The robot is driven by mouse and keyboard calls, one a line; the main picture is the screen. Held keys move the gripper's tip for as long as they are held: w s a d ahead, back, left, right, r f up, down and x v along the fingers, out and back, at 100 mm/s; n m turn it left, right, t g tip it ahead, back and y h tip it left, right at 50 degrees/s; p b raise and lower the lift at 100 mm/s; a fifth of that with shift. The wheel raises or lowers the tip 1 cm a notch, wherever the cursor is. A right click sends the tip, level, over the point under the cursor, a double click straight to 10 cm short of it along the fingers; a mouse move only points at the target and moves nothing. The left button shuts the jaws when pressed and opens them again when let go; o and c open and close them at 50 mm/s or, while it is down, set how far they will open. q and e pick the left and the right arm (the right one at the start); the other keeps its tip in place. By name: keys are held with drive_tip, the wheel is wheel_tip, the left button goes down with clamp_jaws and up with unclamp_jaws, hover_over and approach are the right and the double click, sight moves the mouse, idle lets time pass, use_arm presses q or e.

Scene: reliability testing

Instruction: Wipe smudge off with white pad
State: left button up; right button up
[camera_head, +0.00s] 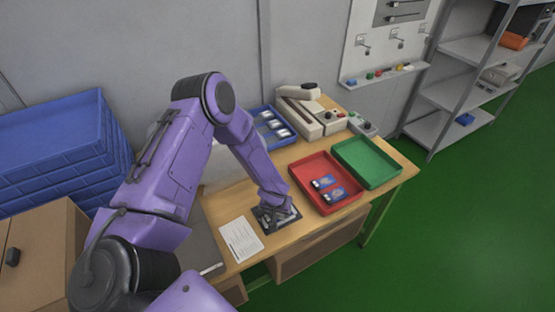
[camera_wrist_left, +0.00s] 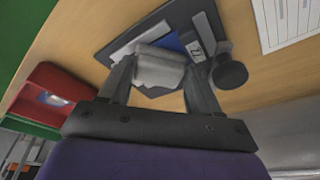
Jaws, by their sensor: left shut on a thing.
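My left gripper (camera_head: 279,211) reaches down over a dark mat (camera_head: 262,212) on the wooden table. In the left wrist view, the left gripper (camera_wrist_left: 160,82) is shut on the white pad (camera_wrist_left: 156,66), which sits between its two fingers. The pad is over the dark mat (camera_wrist_left: 120,46), beside or on a blue item (camera_wrist_left: 171,43) with a white label. Whether the pad touches that item cannot be told. No smudge can be made out. My right gripper is not in view.
A printed sheet (camera_head: 240,241) lies left of the mat. A red tray (camera_head: 303,173) with blue items is to the right, with a green tray (camera_head: 383,178) beyond. A blue tray (camera_head: 254,118) and a beige machine (camera_head: 302,107) stand behind. A black round object (camera_wrist_left: 229,72) is beside the gripper.

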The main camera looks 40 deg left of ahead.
use_arm(q)
drive_tip(key=shift+w+f, duration=0.1)
drive_tip(key=shift+f, duration=0.1)
drive_tip(key=shift+w+d+r, duration=0.1)
drive_tip(key=shift+w+d, duration=0.2)
drive_tip(key=shift+w, duration=0.35)
drive_tip(key=shift+w+d, duration=0.3)
drive_tip(key=shift+w, duration=0.4)
drive_tip(key=shift+w+d+r, duration=0.1)
drive_tip(key=shift+w+d, duration=0.2)
drive_tip(key=shift+w, duration=0.35)
drive_tip(key=shift+a, duration=0.1)
drive_tip(key=shift+r, duration=3)
